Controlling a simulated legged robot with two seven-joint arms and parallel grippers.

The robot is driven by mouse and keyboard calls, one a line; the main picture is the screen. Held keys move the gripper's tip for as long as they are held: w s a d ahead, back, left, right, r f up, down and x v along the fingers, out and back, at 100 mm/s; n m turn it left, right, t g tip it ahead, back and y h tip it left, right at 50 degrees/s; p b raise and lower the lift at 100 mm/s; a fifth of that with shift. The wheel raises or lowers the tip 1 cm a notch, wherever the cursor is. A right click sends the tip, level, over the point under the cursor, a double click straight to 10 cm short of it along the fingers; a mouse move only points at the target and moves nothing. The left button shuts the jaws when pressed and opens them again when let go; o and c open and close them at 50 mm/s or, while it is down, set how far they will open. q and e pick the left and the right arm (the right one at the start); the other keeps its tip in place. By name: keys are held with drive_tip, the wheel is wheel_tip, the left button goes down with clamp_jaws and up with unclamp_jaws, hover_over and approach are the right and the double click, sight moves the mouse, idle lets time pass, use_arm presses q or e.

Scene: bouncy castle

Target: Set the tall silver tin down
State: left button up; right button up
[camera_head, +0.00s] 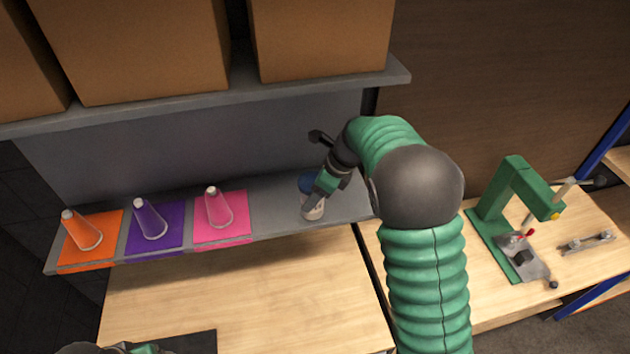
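A small can-like tin (314,212), pale silver below with a blue part (307,183) above, is at the right part of the grey lower shelf. It is largely covered by my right gripper (314,198), which reaches down to it from the upper right. One finger crosses the front of the tin; the other finger is hidden, so I cannot tell whether the grip is closed. The tin's base looks at or just above the shelf; contact is unclear. My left gripper is not clearly seen; only a bit of my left arm shows at the bottom left edge.
Cardboard boxes (130,50) fill the upper shelf (200,103). The wooden bench (240,290) is mostly clear. A green press (510,200) stands at right.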

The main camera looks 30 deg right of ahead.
drive_tip(key=w+d+f+p, duration=0.2)
drive_tip(key=w+p, duration=0.1)
drive_tip(key=w+d+f+p, duration=0.1)
drive_tip(key=w+p, duration=0.1)
drive_tip(key=shift+f, duration=0.55)
drive_tip(key=o, duration=1.5)
drive_tip(key=shift+a, duration=0.15)
drive_tip(key=shift+c, duration=0.2)
